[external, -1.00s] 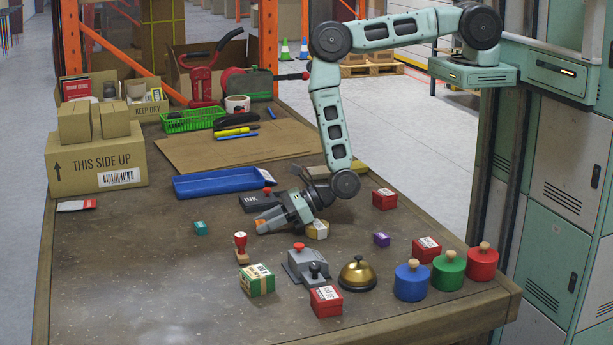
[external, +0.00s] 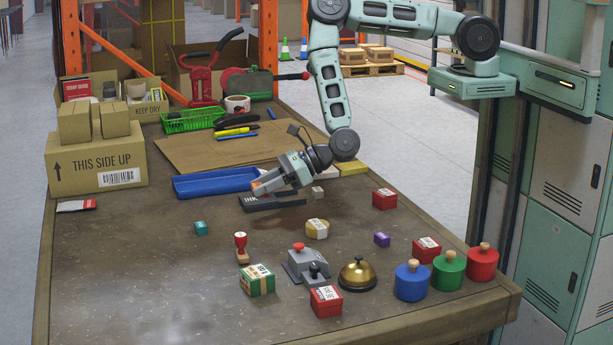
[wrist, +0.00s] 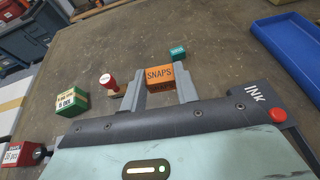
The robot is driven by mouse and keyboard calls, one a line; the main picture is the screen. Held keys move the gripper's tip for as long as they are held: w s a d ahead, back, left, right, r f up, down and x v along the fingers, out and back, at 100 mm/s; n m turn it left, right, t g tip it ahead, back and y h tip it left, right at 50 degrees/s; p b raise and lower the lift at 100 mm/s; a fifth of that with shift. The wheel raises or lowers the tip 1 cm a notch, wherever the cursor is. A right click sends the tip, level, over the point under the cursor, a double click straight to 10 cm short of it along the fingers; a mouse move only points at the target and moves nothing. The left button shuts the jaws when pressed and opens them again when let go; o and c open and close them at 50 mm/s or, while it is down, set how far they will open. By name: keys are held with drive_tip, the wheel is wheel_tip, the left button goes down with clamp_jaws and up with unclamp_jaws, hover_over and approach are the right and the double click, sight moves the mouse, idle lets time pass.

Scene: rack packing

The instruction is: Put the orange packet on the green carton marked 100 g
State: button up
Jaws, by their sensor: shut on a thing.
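My gripper (external: 258,187) is shut on the orange packet (wrist: 159,76), which reads SNAPS in the wrist view. The packet shows only as a small orange patch between the fingers in the external view. The gripper holds it above the table, over the black ink pad near the blue tray. The green carton (external: 258,281) stands on the table nearer the camera, with a tan strip and a white label on top; it also shows at the left in the wrist view (wrist: 71,102). Its label is too small to read surely. Nothing lies on its top.
A red-knobbed stamp (external: 241,247) stands just behind the green carton. A grey stamping device (external: 305,264), a red box (external: 326,302) and a brass bell (external: 357,273) are to its right. A teal box (external: 201,228) lies behind left. The table left of the carton is clear.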

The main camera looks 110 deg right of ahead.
drive_tip(key=w+a+r, duration=0.2)
drive_tip(key=w+a, duration=0.3)
drive_tip(key=a, duration=0.5)
drive_tip(key=n+y+p, duration=0.1)
drive_tip(key=p, duration=0.1)
hover_over(263, 270)
wheel_tip(263, 270, down, 3)
drive_tip(key=shift+s+a+r, duration=0.1)
drive_tip(key=shift+r, duration=0.1)
drive_tip(key=shift+f+p, duration=0.65)
drive_tip(key=shift+f, duration=2)
drive_tip(key=shift+f, duration=0.15)
drive_tip(key=o, duration=1)
drive_tip(key=shift+c, duration=0.2)
